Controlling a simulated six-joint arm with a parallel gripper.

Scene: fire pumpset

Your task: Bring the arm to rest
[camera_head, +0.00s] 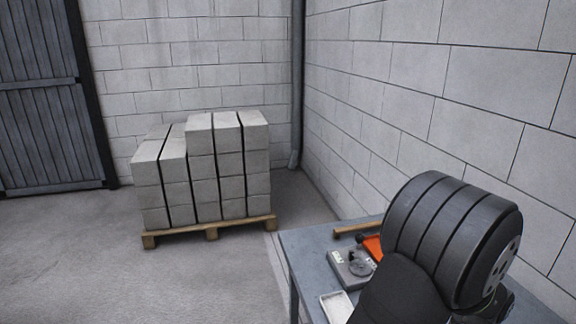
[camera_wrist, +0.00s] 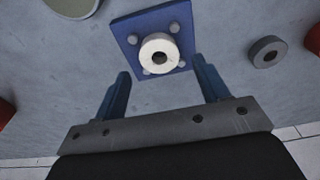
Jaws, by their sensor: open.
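My gripper (camera_wrist: 162,92) is in the wrist view, its two blue fingers spread apart with nothing between them. Beyond the fingertips is a blue square plate (camera_wrist: 126,27) with several light round studs and a white ring-shaped part (camera_wrist: 159,53) at its middle. I cannot tell how far the fingers are from the plate. In the head view a dark, ribbed part of my arm is at the lower right, over the table, and my gripper is not visible there.
A blue-grey table (camera_head: 306,250) stands by the block wall. On it are a white tray (camera_head: 337,306), a grey device (camera_head: 351,268) and an orange item (camera_head: 373,246). A grey ring (camera_wrist: 267,51) lies right of the plate. A pallet (camera_head: 212,230) of blocks stands behind.

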